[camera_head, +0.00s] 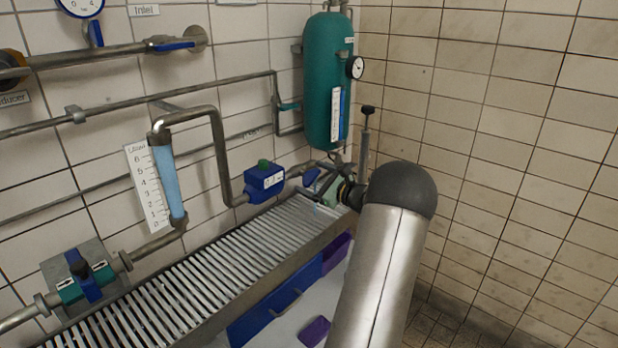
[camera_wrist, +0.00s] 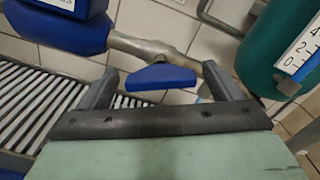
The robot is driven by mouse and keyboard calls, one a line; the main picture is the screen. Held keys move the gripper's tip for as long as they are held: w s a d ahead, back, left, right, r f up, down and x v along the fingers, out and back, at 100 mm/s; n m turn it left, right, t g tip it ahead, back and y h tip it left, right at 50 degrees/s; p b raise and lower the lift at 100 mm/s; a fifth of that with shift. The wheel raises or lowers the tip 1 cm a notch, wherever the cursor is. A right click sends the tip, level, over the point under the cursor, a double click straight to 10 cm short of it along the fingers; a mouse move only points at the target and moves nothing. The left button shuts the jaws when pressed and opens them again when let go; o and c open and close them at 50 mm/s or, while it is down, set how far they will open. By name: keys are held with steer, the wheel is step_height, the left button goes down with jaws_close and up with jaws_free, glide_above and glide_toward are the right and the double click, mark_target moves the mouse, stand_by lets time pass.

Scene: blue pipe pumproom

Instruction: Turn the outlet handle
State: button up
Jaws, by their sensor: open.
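A blue lever handle (camera_wrist: 160,77) sits on a grey metal pipe (camera_wrist: 150,46), taken here as the outlet handle. In the wrist view it lies between and beyond the fingertips of my gripper (camera_wrist: 160,71). The fingers are apart and nothing is clamped. I cannot tell whether the handle is within their depth. In the head view the blue handle (camera_head: 310,177) shows small beside my gripper (camera_head: 325,186), partly hidden by my arm. No readable outlet label shows.
A blue pump box (camera_head: 264,183) with a green button stands left of the handle. A teal tank (camera_head: 328,80) with a gauge hangs behind. A slatted grate (camera_head: 200,265) runs below. Another blue handle (camera_head: 176,44) sits near the inlet label. A tiled wall (camera_head: 510,150) bounds the right.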

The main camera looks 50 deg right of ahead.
steer(key=s, duration=1.5)
steer(key=shift+s+a+b, duration=0.2)
steer(key=shift+a+b, duration=0.1)
steer(key=shift+b, duration=0.05)
stand_by(1.5)
